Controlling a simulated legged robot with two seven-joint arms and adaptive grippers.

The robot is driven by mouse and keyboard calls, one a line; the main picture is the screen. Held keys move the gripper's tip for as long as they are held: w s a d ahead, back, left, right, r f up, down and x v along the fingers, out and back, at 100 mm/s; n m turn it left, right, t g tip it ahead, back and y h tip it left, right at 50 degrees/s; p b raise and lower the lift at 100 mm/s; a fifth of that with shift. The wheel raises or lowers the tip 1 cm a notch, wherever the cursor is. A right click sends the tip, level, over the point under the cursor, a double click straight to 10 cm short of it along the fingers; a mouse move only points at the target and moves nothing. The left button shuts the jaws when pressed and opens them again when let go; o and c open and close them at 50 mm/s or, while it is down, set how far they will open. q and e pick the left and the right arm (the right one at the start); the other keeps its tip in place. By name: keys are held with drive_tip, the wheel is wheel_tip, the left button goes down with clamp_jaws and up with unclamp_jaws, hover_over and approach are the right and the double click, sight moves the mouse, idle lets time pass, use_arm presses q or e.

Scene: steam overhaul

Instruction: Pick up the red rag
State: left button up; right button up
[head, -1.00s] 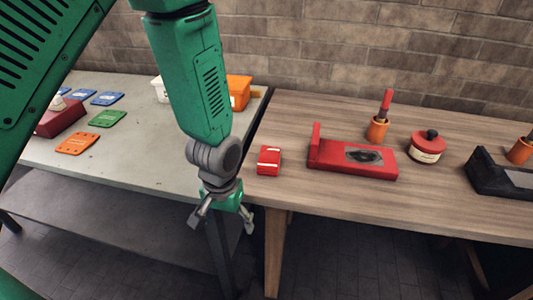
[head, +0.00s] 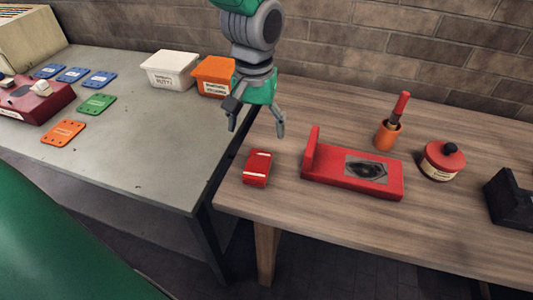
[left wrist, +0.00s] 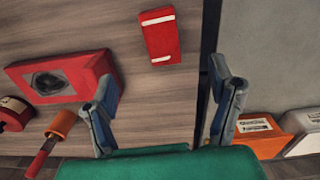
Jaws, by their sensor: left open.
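The red rag (head: 257,168) is a small folded red block with white stripes. It lies on the wooden table near its left end, and it also shows in the left wrist view (left wrist: 160,38), beyond the fingertips. My left gripper (head: 257,126) is open and empty, above the table and behind the rag in the head view. Its two fingers also show in the left wrist view (left wrist: 164,80), spread apart with the rag's direction between them. Nothing covers the rag. My right gripper is not in view.
A red fixture (head: 345,182) with an upright end plate stands right of the rag. An orange cup with a red-handled tool (head: 388,135) and a red tin (head: 442,160) are farther right. A white bin (head: 168,70) and an orange bin (head: 214,76) stand on the grey table (head: 150,160).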

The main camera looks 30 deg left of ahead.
use_arm(q)
hover_over(259, 164)
drive_tip(key=d, duration=0.1)
drive_tip(key=f, duration=0.4)
drive_tip(key=shift+s+d+f+b, duration=0.1)
drive_tip(key=shift+s+b, duration=0.25)
drive_tip(key=shift+b, duration=0.05)
drive_tip(key=f, duration=0.2)
drive_tip(key=a+f, duration=0.1)
drive_tip(key=f, duration=0.1)
drive_tip(key=shift+w, duration=0.15)
drive_tip(key=shift+a+f+b, duration=0.35)
drive_tip(key=shift+f, duration=0.1)
drive_tip(key=f, duration=0.3)
drive_tip(key=shift+w+d+f+b, duration=0.15)
drive_tip(key=shift+w+f+b, duration=0.1)
drive_tip(key=shift+b, duration=0.1)
drive_tip(key=shift+d+f, duration=0.15)
drive_tip(key=shift+f, duration=0.3)
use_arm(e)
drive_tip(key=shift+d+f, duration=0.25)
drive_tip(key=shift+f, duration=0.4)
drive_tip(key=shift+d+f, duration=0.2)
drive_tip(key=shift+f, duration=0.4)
